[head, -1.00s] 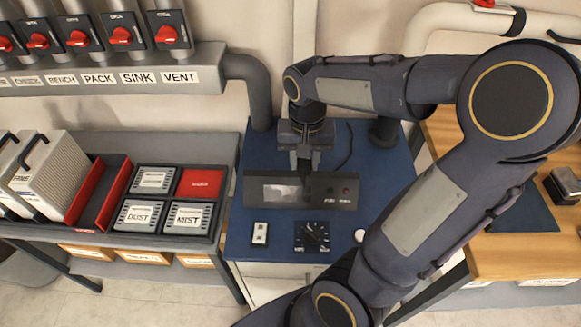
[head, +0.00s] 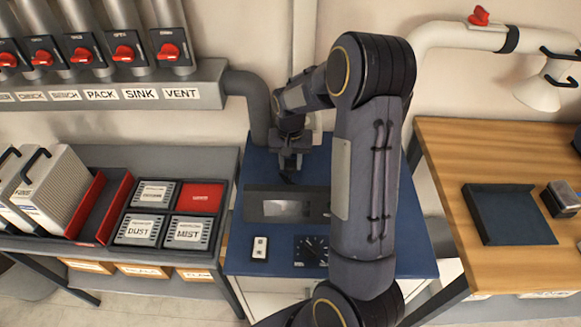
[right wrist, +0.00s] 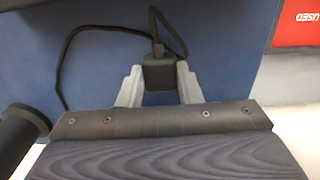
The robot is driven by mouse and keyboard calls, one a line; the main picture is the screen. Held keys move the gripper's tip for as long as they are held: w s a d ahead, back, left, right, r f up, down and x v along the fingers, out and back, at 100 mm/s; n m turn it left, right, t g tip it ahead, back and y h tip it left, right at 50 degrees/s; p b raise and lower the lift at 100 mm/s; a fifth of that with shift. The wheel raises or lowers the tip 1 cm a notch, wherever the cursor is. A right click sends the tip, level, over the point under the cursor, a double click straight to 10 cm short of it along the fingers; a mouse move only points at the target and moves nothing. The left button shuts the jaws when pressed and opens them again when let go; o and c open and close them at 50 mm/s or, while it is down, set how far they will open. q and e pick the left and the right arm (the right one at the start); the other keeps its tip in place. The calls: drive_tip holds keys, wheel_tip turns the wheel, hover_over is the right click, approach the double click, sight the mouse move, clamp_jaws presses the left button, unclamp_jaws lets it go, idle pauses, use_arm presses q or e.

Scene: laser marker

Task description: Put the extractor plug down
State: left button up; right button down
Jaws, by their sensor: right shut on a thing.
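My right gripper (head: 287,174) is above the back part of the blue bench top (head: 262,168), just behind the dark control panel. In the right wrist view its two grey fingers (right wrist: 157,88) are shut on the black extractor plug (right wrist: 158,72). A black cable (right wrist: 154,30) runs from the plug in a loop over the blue surface. In the head view the plug is too small and dark to make out. I cannot tell whether the plug touches the bench top. My left gripper is not in view.
The control panel (head: 257,207) with its small screen stands in front of the gripper. My right arm hides the bench's right part. The filter tray (head: 150,210) is on the left shelf. A wooden table (head: 450,160) with a dark tray (head: 508,214) is on the right.

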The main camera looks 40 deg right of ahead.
sight(290, 171)
wheel_tip(290, 171, down, 3)
drive_tip(key=shift+f, duration=0.1)
drive_tip(key=shift+f+b, duration=0.3)
drive_tip(key=shift+f, duration=0.25)
drive_tip(key=c, duration=1)
unclamp_jaws()
drive_tip(key=shift+a, duration=0.1)
